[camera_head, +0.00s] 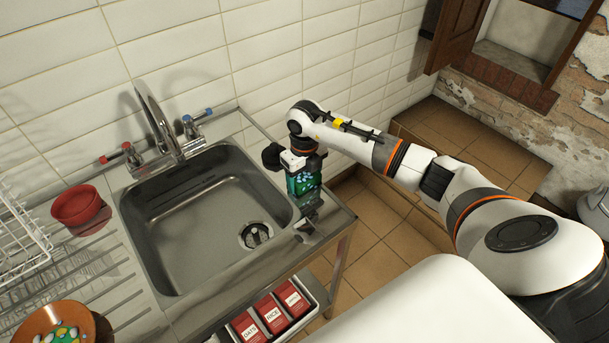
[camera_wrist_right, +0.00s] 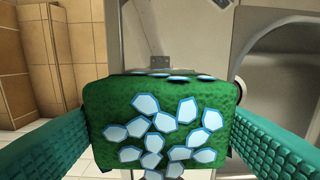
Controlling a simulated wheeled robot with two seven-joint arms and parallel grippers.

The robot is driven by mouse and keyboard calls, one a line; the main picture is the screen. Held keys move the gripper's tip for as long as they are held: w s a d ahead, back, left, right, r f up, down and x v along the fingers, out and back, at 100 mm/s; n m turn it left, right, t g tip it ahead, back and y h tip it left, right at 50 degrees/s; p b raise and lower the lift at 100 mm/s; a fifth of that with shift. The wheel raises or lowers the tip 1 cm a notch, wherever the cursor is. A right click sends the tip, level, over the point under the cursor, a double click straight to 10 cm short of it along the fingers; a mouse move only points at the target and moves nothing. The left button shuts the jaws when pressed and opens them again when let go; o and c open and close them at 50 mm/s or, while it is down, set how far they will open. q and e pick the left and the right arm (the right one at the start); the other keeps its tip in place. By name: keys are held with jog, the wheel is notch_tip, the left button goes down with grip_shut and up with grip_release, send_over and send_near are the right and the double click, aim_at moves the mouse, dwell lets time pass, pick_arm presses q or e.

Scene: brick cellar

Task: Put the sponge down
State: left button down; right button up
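The sponge is green with pale blue-white patches. In the head view the sponge (camera_head: 303,183) is at the metal counter's right end, beside the sink basin (camera_head: 195,235). My right gripper (camera_head: 300,172) points down around it. In the right wrist view the sponge (camera_wrist_right: 160,125) fills the middle, with a teal finger against each side, so the gripper is shut on it. A dark reflection shows on the counter just below it. I cannot tell whether the sponge touches the counter. My left gripper is not in view.
The tap (camera_head: 160,125) stands behind the basin. A red bowl (camera_head: 77,205), a white dish rack (camera_head: 18,235) and an orange-brown bowl (camera_head: 40,318) are at left. Red boxes (camera_head: 270,314) stand below the counter. The counter's right edge drops to a tiled floor.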

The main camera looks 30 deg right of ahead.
aim_at(304, 175)
jog(key=o, duration=0.4)
jog(key=shift+o, duration=0.2)
jog(key=shift+r, duration=0.1)
jog(key=shift+r, duration=0.2)
notch_tip(304, 175, up, 12)
jog(key=b, duration=0.2)
jog(key=shift+b, duration=0.35)
jog(key=shift+f, duration=0.2)
